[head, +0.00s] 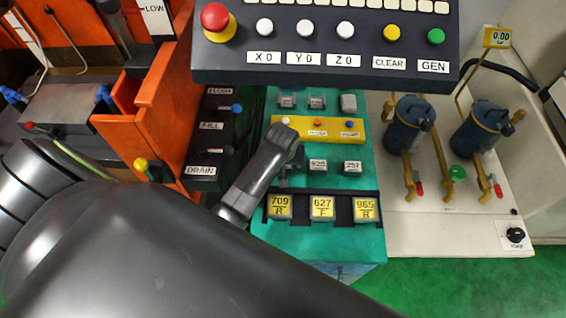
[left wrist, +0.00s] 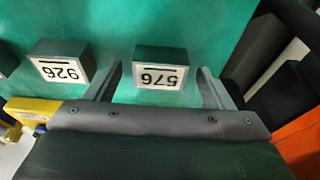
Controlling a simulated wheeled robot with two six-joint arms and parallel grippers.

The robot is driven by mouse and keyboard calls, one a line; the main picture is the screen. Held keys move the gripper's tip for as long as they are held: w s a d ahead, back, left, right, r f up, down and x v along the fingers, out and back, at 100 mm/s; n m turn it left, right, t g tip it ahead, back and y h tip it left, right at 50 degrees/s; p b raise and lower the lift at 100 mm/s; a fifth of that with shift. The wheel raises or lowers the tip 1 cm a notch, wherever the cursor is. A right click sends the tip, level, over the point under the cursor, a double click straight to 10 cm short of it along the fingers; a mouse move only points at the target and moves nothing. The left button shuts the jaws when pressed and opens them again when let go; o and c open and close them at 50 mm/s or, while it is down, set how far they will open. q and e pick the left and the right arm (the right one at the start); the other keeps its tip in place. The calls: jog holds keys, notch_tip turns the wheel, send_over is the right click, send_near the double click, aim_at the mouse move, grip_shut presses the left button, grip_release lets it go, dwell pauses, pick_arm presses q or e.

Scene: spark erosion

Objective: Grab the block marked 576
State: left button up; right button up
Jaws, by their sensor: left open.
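The block marked 576 (left wrist: 160,76) is a dark block with a white label, standing on the green surface. In the left wrist view it lies between the two fingers of my left gripper (left wrist: 159,84), which are apart, with a gap on each side. In the head view my left gripper (head: 287,172) is over the left part of the green table (head: 335,242). The gripper and wrist hide the block 576 there. My right gripper is in neither view.
Block 926 (left wrist: 62,68) stands beside 576; it also shows in the head view (head: 318,165), with block 251 (head: 353,166) to its right. A yellow bar (head: 335,131) lies behind them. A dark rack with yellow-labelled blocks, including 627 (head: 322,207), is in front.

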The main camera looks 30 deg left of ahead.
pick_arm(q)
jog(key=shift+w+f, duration=0.1)
jog(key=shift+f, duration=0.05)
jog(key=shift+c, duration=0.2)
jog(key=c, duration=1.2)
jog(key=shift+c, duration=0.8)
